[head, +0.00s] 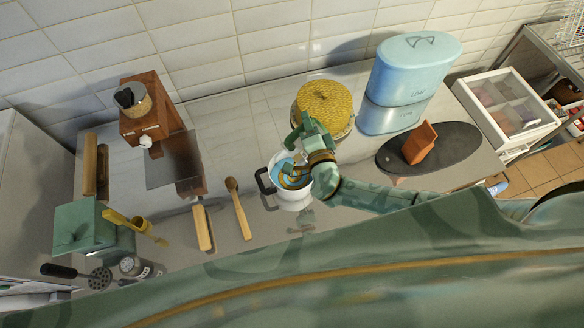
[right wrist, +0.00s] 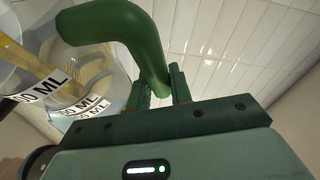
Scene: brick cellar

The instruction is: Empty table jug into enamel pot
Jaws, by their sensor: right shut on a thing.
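The white enamel pot (head: 291,204) stands on the counter in the middle of the head view, its dark handle to the left. My right gripper (head: 314,152) is above the pot's far right side. It is shut on the green handle of the jug (right wrist: 149,45), which shows between the fingers in the right wrist view. The jug's clear body, with "ML" labels and something yellowish seen through it, is at the left of that view. In the head view my gripper partly hides the jug and pot opening; how much the jug holds cannot be told. My left gripper is not in view.
A yellow honeycomb-patterned container (head: 325,103) stands just behind my right gripper. A pale blue canister (head: 413,65) and a dark oval board (head: 451,150) with an orange block are to the right. A wooden spoon (head: 239,211) lies left of the pot. A wooden grinder (head: 143,112) stands farther left.

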